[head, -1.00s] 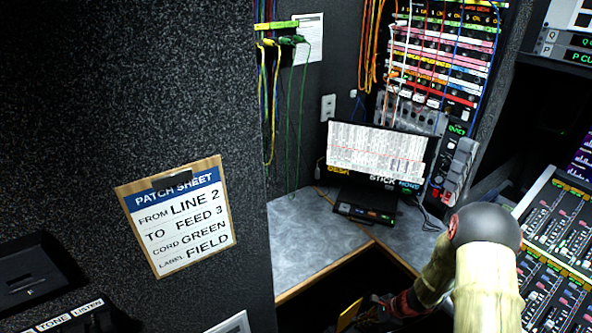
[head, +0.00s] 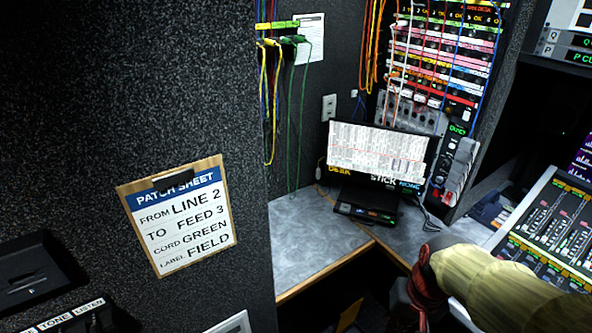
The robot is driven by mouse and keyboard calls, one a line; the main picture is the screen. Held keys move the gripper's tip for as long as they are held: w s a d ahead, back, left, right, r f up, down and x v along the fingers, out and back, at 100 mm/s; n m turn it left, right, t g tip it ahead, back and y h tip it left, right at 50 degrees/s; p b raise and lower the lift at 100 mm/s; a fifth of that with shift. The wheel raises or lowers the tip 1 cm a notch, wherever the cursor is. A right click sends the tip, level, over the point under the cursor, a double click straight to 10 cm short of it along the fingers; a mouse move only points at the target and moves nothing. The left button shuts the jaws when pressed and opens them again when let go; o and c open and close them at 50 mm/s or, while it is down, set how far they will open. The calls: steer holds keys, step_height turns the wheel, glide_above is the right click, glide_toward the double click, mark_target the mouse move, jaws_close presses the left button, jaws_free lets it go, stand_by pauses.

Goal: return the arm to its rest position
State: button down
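My arm (head: 500,285) reaches in from the lower right in a pale yellow sleeve. It ends in a red cuff (head: 426,280) and a dark grey end part (head: 402,300) that runs down to the bottom edge of the picture. I see no fingertips, so I cannot tell whether my gripper is open or shut or holds anything. The dark end is in front of the right leg of the grey worktop (head: 315,240), low in the view.
A monitor (head: 375,150) stands on the worktop before a patch bay (head: 445,60) with hanging cords. A mixing console (head: 560,230) is close to my arm at right. A patch sheet clipboard (head: 180,215) hangs on the dark wall at left.

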steer(key=s+a+r+n+t+h, duration=0.1)
steer(key=s+r+t, duration=0.3)
steer(key=r, duration=0.8)
steer(key=shift+a+n+t, duration=0.4)
steer(key=shift+a+n, duration=0.1)
steer(key=shift+n, duration=0.2)
steer(key=c, duration=2.5)
jaws_free()
steer(key=shift+s, duration=0.1)
steer(key=shift+c, duration=0.2)
